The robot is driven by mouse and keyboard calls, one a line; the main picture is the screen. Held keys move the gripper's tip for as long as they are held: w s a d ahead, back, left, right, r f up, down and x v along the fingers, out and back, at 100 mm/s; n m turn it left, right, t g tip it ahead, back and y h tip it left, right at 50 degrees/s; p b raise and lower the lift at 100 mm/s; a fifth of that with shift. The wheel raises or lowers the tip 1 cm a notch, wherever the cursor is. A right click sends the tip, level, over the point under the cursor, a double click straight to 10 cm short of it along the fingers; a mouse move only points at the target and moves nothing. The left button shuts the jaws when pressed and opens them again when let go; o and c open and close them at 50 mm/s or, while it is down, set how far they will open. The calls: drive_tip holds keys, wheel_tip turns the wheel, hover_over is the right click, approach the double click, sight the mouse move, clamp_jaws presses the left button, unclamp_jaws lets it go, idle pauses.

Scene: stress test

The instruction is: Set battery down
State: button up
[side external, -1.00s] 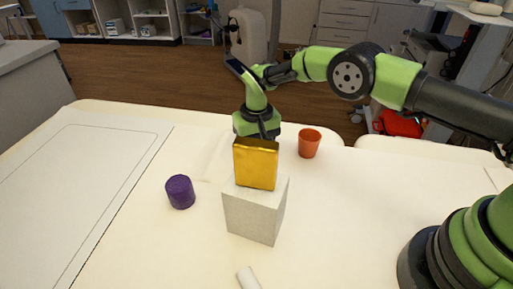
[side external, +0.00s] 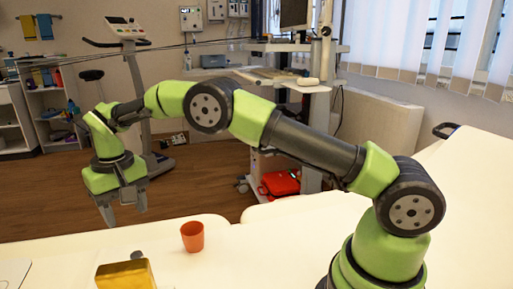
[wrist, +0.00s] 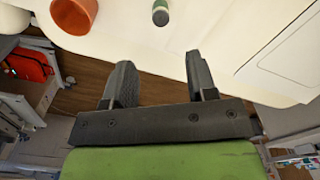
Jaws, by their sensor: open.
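The battery appears to be the small green cylinder with a pale band and dark end (wrist: 160,12) at the top of the wrist view, on the white table. In the side view a small dark rounded top (side external: 137,255), probably the same battery, shows just behind the gold box; the rest is hidden. My gripper (side external: 122,213) is open and empty, fingers pointing down, raised near the table's far edge. In the wrist view its fingers (wrist: 160,65) are spread with nothing between them, and the battery lies beyond the fingertips, apart from them.
A gold box (side external: 125,276) is at the bottom of the side view, cut off by the frame. An orange cup (side external: 192,237) stands on the white table (side external: 250,262) to its right and shows in the wrist view (wrist: 75,14). Wooden floor lies beyond the table edge.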

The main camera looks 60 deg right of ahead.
drive_tip(key=s+d+r+t+y, duration=0.1)
drive_tip(key=s+d+r+t, duration=0.15)
drive_tip(key=s+r, duration=0.5)
drive_tip(key=s+d+r+t+y, duration=0.1)
drive_tip(key=s+d+r, duration=0.3)
drive_tip(key=r, duration=0.7)
drive_tip(key=s+f+m+t, duration=0.1)
drive_tip(key=s+t, duration=0.2)
drive_tip(key=s, duration=1.4)
drive_tip(key=shift+s+d+f+m, duration=0.2)
drive_tip(key=shift+s+d+m, duration=0.05)
drive_tip(key=shift+d+m, duration=0.15)
